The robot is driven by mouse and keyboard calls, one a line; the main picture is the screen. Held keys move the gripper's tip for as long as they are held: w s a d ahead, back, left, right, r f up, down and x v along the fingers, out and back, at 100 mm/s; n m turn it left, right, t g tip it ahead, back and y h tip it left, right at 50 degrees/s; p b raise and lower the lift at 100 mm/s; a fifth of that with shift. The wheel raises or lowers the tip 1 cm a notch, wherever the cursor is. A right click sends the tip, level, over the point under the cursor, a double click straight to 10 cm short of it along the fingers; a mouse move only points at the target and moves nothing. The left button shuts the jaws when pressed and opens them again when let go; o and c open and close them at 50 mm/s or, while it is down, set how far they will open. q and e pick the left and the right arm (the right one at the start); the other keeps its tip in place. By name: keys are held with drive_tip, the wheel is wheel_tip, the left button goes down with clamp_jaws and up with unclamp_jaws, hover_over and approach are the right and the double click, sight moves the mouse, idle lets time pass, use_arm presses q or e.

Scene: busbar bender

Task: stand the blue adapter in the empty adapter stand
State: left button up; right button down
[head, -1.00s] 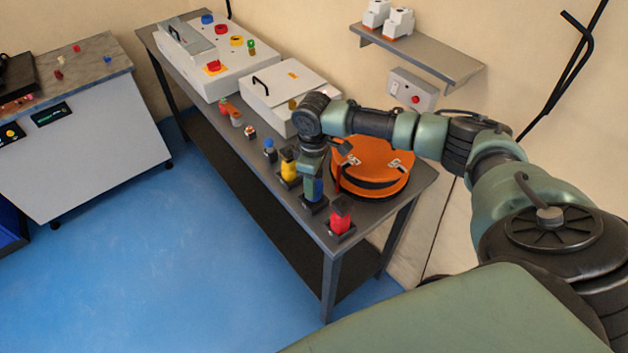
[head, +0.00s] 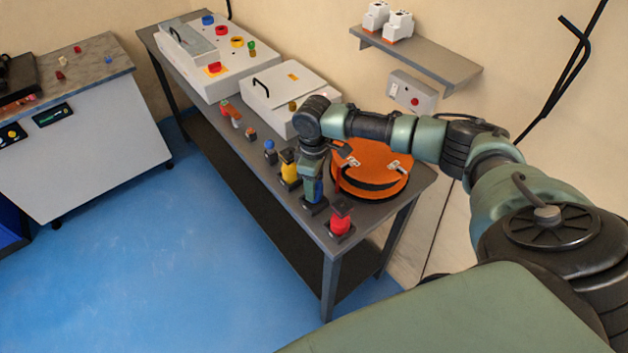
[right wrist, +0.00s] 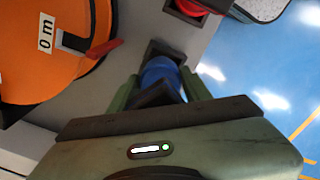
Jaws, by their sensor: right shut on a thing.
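The blue adapter (head: 314,190) is near the front end of the long grey table, between a yellow adapter and a red one. My right gripper (head: 313,182) points down and is shut on it. In the right wrist view the blue adapter (right wrist: 160,75) sits between my green fingers (right wrist: 163,92). The dark square adapter stand (head: 314,208) is directly under the adapter, and its rim (right wrist: 166,47) shows just beyond it in the wrist view. The adapter looks upright over or in the stand; I cannot tell whether it is fully seated. My left gripper is not in view.
The red adapter (head: 340,225) and yellow adapter (head: 289,168) stand close on either side. An orange round case (head: 375,170) lies right behind my gripper. Smaller pieces (head: 270,150) and white machine boxes (head: 285,88) continue along the table. The blue floor is clear.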

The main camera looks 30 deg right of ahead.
drive_tip(key=shift+f+b, duration=0.4)
drive_tip(key=shift+f, duration=1.2)
drive_tip(key=c, duration=0.6)
unclamp_jaws()
wheel_tip(320, 180, up, 7)
drive_tip(key=shift+f+b, duration=0.2)
drive_tip(key=shift+b, duration=0.65)
drive_tip(key=shift+r, duration=0.65)
drive_tip(key=shift+a, duration=0.15)
